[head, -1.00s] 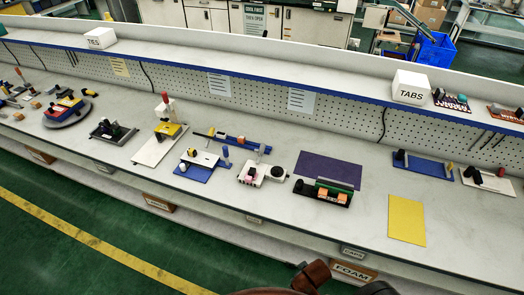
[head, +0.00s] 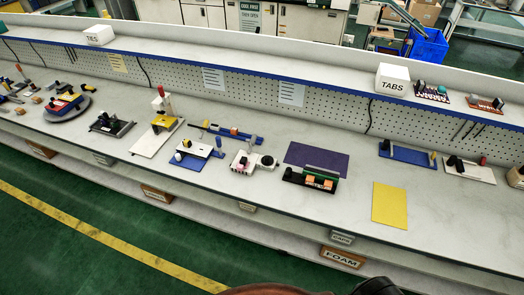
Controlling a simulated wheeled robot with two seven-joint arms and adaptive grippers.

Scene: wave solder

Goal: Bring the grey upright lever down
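A small grey upright lever (head: 252,144) stands at the back of a white-based fixture (head: 241,167) near the middle of the bench. The fixture has a pink part on it and a round black-topped piece at its right. The lever is small in this view, so its exact tilt is hard to tell. Neither of my grippers shows. Only dark and brown parts of my own body show at the bottom edge, well apart from the fixture.
A blue-based fixture (head: 190,163) stands close at the left. A purple mat (head: 318,158) and a black fixture with orange blocks (head: 310,180) are at the right. A yellow sheet (head: 390,205) lies farther right. Bare bench lies in front.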

